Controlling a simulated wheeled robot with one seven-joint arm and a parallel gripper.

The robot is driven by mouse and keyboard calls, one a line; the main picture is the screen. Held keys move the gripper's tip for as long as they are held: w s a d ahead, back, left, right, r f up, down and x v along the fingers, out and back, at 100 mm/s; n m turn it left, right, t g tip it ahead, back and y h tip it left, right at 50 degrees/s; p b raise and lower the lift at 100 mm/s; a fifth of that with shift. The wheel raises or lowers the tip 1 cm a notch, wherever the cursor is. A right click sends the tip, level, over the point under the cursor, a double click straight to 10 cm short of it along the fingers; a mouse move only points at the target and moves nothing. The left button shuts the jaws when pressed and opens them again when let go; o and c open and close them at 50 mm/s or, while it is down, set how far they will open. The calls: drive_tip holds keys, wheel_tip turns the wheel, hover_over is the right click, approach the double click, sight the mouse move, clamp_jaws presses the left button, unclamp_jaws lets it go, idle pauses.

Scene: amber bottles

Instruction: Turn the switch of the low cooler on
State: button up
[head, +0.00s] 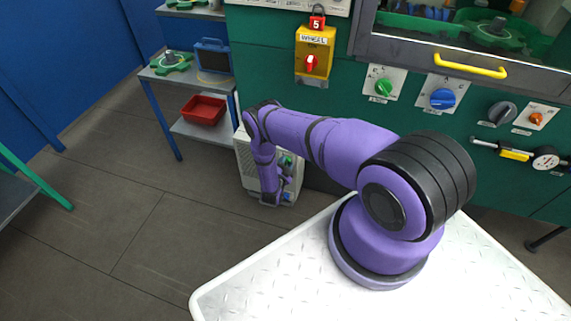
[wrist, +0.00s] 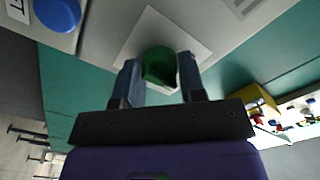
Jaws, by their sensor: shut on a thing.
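The low cooler (head: 245,172) is a pale box standing on the floor in front of the green machine, partly hidden behind my arm in the head view. Its green switch (wrist: 158,66) sits on a white square plate (wrist: 182,32) in the wrist view. My gripper (wrist: 159,75) has one finger on each side of the green switch and is shut on it. In the head view my gripper (head: 286,178) is at the cooler's front, small and partly hidden, so the switch's turn angle cannot be read there.
A blue round knob (wrist: 57,13) is beside the plate. In the head view, a shelf rack with a red bin (head: 204,110) stands to the left. The green machine (head: 270,60) with several knobs rises behind. The floor (head: 130,200) at left is clear.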

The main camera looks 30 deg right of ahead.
drive_tip(key=m, duration=0.4)
drive_tip(key=shift+m, duration=2.6)
drive_tip(key=o, duration=0.9)
drive_tip(key=shift+s+a, duration=0.1)
drive_tip(key=v, duration=1)
drive_tip(key=shift+s+a, duration=0.2)
drive_tip(key=shift+a, duration=0.05)
